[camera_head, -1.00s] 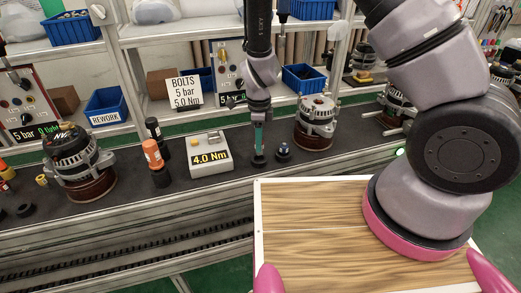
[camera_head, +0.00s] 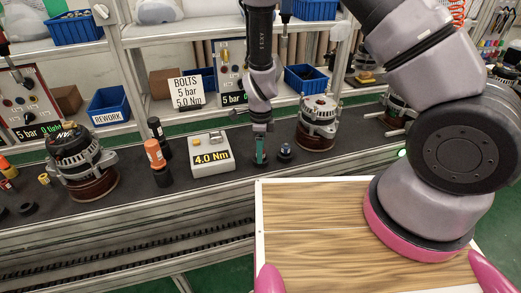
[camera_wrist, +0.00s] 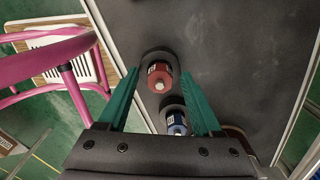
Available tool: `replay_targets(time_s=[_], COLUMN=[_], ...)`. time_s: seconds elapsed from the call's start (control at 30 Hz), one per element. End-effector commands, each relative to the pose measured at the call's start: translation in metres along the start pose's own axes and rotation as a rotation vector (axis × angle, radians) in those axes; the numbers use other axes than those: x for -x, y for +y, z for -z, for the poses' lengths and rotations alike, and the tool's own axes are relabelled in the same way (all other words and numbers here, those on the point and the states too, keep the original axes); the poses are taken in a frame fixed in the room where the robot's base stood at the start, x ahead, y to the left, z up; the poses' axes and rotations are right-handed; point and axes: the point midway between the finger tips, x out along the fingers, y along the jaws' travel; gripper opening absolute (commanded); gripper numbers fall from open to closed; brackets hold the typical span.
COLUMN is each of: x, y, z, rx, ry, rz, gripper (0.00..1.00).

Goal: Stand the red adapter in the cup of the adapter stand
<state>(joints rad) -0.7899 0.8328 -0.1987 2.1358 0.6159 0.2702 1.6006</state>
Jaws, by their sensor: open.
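The red adapter (camera_wrist: 160,78) stands upright in a dark round cup (camera_wrist: 152,55) in the wrist view. It has a pale label and a light tip pointing up at the camera. My gripper (camera_wrist: 160,76) is open, with one teal finger on each side of the red adapter and visible gaps between. In the head view my gripper (camera_head: 260,160) points down over the black base (camera_head: 258,164) on the bench, and its fingers hide the red adapter.
A blue adapter (camera_wrist: 176,122) stands in a similar dark cup close beside; it also shows in the head view (camera_head: 286,149). An alternator (camera_head: 317,122) is to the right, a 4.0 Nm box (camera_head: 212,156) to the left. Dark bench mat (camera_wrist: 225,40) is clear beyond the adapters.

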Motion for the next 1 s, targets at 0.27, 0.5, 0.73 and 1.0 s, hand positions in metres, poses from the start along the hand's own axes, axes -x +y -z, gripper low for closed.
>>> replay_targets(time_s=[0.27, 0.5, 0.73, 1.0], x=[0.030, 0.083, 0.116, 0.125], y=[0.000, 0.000, 0.000, -0.001], z=[-0.001, -0.002, -0.001, 0.001], rx=[0.002, 0.004, 0.001, 0.002], ry=[-0.002, -0.003, -0.002, -0.003], rz=[0.003, 0.004, 0.001, 0.000], gripper=[0.66, 0.66, 0.66, 0.66])
